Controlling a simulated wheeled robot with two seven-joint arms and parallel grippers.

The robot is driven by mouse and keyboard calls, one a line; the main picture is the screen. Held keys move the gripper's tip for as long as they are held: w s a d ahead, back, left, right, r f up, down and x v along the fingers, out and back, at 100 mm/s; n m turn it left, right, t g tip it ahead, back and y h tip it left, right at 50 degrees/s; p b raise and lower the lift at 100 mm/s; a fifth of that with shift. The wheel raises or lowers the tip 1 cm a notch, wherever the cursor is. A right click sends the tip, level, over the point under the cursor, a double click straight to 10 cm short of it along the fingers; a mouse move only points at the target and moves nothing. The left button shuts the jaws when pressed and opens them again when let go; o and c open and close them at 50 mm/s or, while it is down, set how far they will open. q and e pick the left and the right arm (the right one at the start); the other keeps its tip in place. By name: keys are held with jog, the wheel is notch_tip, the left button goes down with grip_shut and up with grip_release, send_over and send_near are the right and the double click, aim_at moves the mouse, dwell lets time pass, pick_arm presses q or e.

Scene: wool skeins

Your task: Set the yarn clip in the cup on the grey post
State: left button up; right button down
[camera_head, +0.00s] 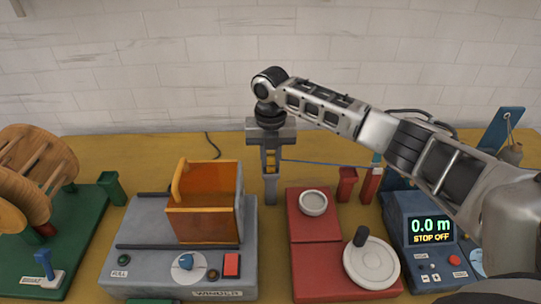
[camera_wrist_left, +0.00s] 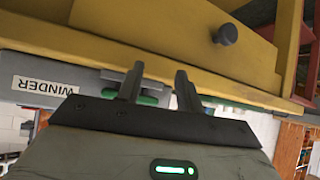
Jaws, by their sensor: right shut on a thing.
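My right gripper (camera_head: 270,163) reaches in from the right and points down, shut on the yellow yarn clip (camera_head: 270,160). A blue yarn strand runs from the clip to the right. The grey post (camera_head: 270,190) stands directly below the gripper. The cup at its top is hard to make out behind the fingers and clip, and I cannot tell whether the clip is in it. My left gripper (camera_wrist_left: 158,85) is outside the head view; in the left wrist view its fingers are apart and empty, near the yellow table's front edge.
Left of the post is the grey winder (camera_head: 150,250) with an orange box-like frame (camera_head: 205,225). Right of it are a red base (camera_head: 315,255) with a small bowl (camera_head: 313,203) and crank wheel (camera_head: 371,263), and a blue meter (camera_head: 425,240) reading 0.0 m. A green stand (camera_head: 85,240) holds a wooden reel.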

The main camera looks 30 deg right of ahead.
aim_at(271, 155)
jog(key=c, duration=1.2)
grip_release()
jog(key=shift+r, duration=0.1)
notch_tip(271, 155, up, 16)
jog(key=b, duration=0.1)
